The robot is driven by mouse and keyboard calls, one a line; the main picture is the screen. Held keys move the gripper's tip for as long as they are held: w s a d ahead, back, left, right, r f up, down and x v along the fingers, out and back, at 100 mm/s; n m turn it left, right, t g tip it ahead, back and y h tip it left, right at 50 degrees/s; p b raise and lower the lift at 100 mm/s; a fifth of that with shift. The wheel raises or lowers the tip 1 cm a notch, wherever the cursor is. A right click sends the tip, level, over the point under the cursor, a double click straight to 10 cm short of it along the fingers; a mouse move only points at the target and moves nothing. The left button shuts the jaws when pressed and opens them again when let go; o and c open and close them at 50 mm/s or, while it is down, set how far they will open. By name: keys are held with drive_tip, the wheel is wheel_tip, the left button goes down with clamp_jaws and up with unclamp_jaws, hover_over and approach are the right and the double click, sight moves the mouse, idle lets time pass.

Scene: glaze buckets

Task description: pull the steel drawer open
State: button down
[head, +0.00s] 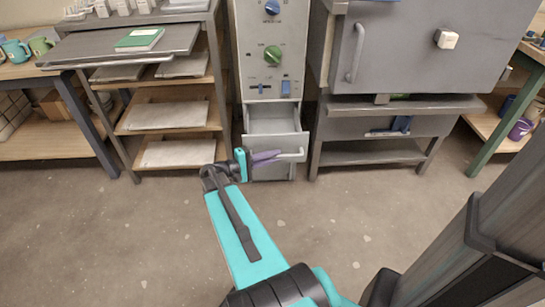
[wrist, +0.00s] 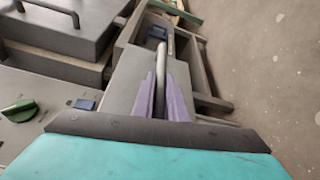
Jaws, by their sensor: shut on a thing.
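The steel drawer (head: 262,143) sits at the bottom of the grey control cabinet and stands partly out, its inside showing from above. Its bar handle (head: 296,154) is on the front face. My gripper (head: 272,157) comes in from the left with its purple fingers at the handle. In the wrist view, my gripper (wrist: 161,82) has one finger on each side of the handle (wrist: 162,57), shut on it, in front of the drawer's front face (wrist: 127,83).
The control cabinet (head: 255,90) has blue and green knobs. A shelf rack with a tray (head: 120,42) stands to the left, a big grey kiln (head: 410,60) on a stand to the right. The floor (head: 130,220) in front is clear.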

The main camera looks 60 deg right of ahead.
drive_tip(key=c, duration=1.8)
unclamp_jaws()
drive_tip(key=shift+o, duration=0.2)
drive_tip(key=shift+w+a, duration=0.1)
drive_tip(key=shift+a, duration=0.05)
drive_tip(key=p+v, duration=0.2)
drive_tip(key=v, duration=1.1)
drive_tip(key=shift+a, duration=0.2)
drive_tip(key=shift+w+f, duration=0.1)
